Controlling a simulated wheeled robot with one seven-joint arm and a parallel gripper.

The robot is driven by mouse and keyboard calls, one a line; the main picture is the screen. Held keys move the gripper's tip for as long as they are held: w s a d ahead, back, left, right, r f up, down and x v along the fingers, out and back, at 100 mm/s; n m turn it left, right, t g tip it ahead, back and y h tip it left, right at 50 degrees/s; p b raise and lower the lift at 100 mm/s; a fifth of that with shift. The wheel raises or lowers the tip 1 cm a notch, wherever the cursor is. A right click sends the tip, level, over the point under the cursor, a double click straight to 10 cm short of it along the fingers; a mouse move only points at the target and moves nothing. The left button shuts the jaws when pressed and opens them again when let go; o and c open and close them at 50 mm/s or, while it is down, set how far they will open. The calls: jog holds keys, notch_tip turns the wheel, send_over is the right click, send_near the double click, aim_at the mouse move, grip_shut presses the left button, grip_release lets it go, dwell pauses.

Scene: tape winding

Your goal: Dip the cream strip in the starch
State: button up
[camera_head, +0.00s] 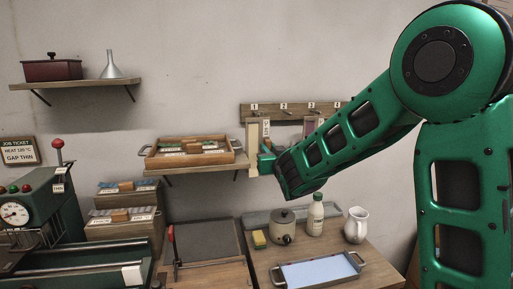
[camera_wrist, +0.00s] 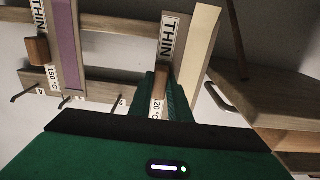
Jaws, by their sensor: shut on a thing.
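The cream strip (camera_head: 253,134) hangs upright near the peg numbered 1 on the wall rail. In the wrist view the cream strip (camera_wrist: 203,40) has a THIN label and a small wooden grip with a 120 °C tag below it. My gripper (camera_wrist: 160,92) is shut on that wooden grip. A shallow tray (camera_head: 283,281) with a pale blue surface lies on the lower right table; I cannot read any starch label.
A lilac strip (camera_wrist: 66,45) marked THIN and 150 °C hangs beside the cream one. A shelf (camera_head: 205,168) with a wooden tray is close left of my gripper. A lidded pot (camera_head: 283,228), a white bottle (camera_head: 315,219) and a jug (camera_head: 356,225) stand behind the shallow tray.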

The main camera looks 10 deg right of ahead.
jog(key=shift+s, duration=1.1)
jog(key=shift+s, duration=0.1)
